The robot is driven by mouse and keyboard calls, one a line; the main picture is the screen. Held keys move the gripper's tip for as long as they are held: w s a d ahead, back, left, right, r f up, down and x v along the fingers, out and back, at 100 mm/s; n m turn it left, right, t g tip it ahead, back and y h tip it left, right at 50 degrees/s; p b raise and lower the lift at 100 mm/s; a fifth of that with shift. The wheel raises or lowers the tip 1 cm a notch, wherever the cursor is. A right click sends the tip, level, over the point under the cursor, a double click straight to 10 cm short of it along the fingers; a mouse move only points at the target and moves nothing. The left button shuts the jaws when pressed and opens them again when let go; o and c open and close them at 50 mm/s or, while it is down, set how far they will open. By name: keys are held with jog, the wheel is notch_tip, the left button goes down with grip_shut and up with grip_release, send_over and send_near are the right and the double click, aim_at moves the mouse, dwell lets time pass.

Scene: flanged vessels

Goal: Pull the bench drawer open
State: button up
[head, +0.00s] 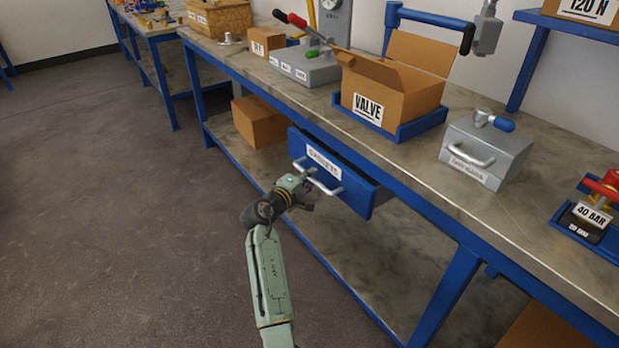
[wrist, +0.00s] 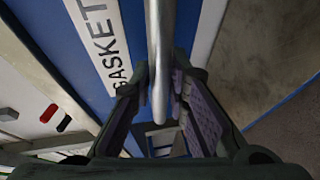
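The blue bench drawer (head: 352,192) with a white gaskets label (head: 323,161) stands partly out from under the bench top; its right side wall shows. Its silver bar handle (head: 329,188) is on the front face. My gripper (head: 309,186) is at this handle, reaching in from below. In the wrist view, the handle (wrist: 160,45) runs between the two fingers of my gripper (wrist: 160,82), with a pad close against each side. The fingers look shut on the bar. The label (wrist: 98,40) shows beside it. The drawer's inside is mostly hidden.
The workbench top (head: 395,155) carries an open valve box (head: 395,95), a grey metal box with a handle (head: 487,150) and a red-handled device (head: 600,205). A cardboard box (head: 259,122) sits on the lower shelf, left of the drawer. The floor (head: 110,220) in front is clear.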

grip_shut()
jog(key=shift+s+a, duration=0.1)
dwell(0.4)
jog(key=s+a, duration=0.7)
jog(key=a, duration=0.2)
jog(key=s+a, duration=0.7)
jog(key=a, duration=0.3)
jog(key=shift+p, duration=0.35)
jog(key=o, duration=0.5)
grip_release()
jog(key=shift+a, duration=0.1)
